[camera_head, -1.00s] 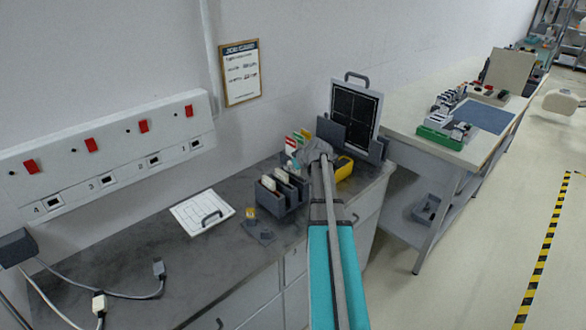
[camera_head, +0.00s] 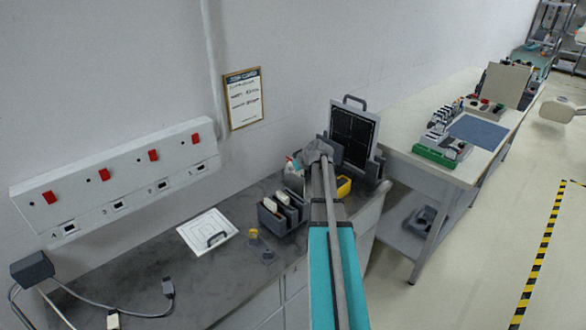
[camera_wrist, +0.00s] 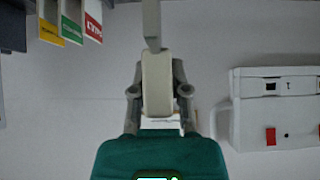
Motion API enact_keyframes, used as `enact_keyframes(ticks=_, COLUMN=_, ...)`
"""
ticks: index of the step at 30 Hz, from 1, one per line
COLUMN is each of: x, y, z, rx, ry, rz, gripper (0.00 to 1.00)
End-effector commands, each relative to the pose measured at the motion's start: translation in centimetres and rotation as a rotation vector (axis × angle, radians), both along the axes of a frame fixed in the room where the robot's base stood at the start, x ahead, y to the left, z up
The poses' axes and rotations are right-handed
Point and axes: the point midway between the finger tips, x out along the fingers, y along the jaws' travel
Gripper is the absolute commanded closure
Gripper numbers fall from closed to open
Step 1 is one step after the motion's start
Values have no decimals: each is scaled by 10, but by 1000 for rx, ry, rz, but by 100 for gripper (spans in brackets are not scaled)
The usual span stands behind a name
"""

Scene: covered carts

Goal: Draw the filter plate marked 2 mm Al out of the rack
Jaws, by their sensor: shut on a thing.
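In the wrist view my gripper (camera_wrist: 158,88) is shut on a cream, block-shaped grip of a plate (camera_wrist: 157,75). A thin grey part, seen edge-on, extends from it towards the top of the picture. No 2 mm Al marking can be read on it. In the head view the dark filter rack (camera_head: 271,225) stands on the bench with cream-topped plates in it. My gripper (camera_head: 316,150) is above the bench, behind and right of the rack, its fingers hidden by my arm. The held plate is hidden there too.
A framed dark panel (camera_head: 354,135) stands in a holder at the bench end, beside a yellow item (camera_head: 344,186). A white board with a handle (camera_head: 208,231) lies left of the rack. Yellow, green and red tags (camera_wrist: 72,22) show in the wrist view. Red-switched sockets (camera_head: 117,183) line the wall.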

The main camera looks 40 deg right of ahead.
Motion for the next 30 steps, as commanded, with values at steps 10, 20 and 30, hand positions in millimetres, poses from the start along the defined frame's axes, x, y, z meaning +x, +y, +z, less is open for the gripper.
enact_keyframes(ticks=10, x=0, y=0, z=47, rx=0, ry=0, rz=0, gripper=100)
enact_keyframes(ticks=20, x=0, y=0, z=71, rx=0, ry=0, rz=0, gripper=100)
enact_keyframes(ticks=30, x=0, y=0, z=77, rx=0, ry=0, rz=0, gripper=100)
